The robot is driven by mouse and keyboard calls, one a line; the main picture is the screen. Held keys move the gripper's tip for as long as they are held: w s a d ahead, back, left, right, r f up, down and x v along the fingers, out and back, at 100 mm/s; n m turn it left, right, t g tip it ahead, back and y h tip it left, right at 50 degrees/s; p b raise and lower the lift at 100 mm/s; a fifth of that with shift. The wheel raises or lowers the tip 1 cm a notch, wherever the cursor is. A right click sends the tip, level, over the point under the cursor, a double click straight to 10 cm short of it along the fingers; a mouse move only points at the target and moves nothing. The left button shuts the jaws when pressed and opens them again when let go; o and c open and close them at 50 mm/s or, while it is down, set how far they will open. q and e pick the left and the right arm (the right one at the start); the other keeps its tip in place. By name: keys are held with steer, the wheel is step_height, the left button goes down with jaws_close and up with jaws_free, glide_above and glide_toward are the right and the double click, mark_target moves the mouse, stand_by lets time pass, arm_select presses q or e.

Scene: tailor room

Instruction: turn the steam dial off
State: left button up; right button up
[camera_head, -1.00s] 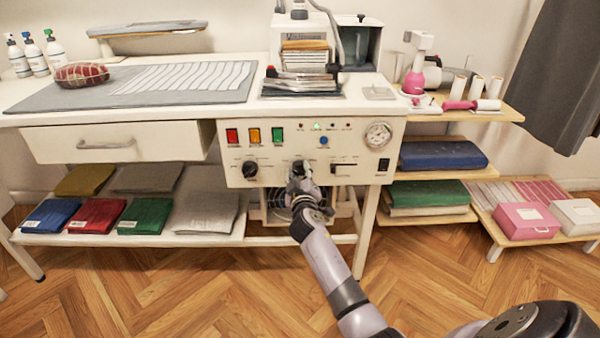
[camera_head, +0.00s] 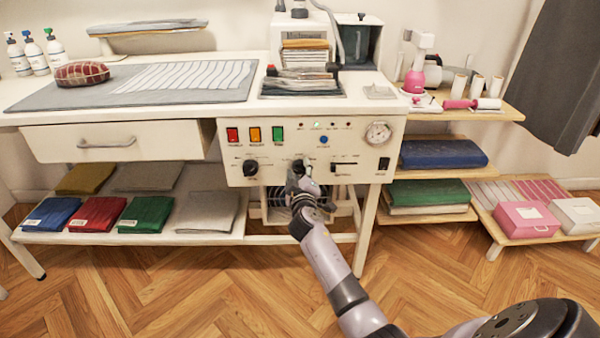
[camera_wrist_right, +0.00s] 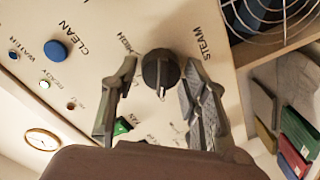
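The steam dial (camera_wrist_right: 160,72) is a dark round knob with a pale pointer mark, on the white control panel (camera_head: 225,160). The printed word STEAM is to its right in the right wrist view. My right gripper (camera_wrist_right: 158,68) is open, with one finger on each side of the dial. A gap shows between the left finger and the dial; the right finger is very close, and I cannot tell if it touches. In the head view my right gripper (camera_head: 300,180) is at the panel's lower middle and largely hides this dial. My left gripper is not in view.
A second black dial (camera_head: 250,168) is left of the gripper. Coloured switches, a blue button (camera_head: 323,142), a slider (camera_head: 343,168) and a gauge (camera_head: 378,132) share the panel. A round wire guard (camera_wrist_right: 258,15) is close by in the wrist view.

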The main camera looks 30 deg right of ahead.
steer(key=shift+o, duration=1)
steer(key=shift+s+a+f, duration=0.1)
steer(key=shift+s, duration=0.1)
steer(key=v, duration=1.1)
steer(key=shift+s+a, duration=0.15)
steer(key=shift+s, duration=0.15)
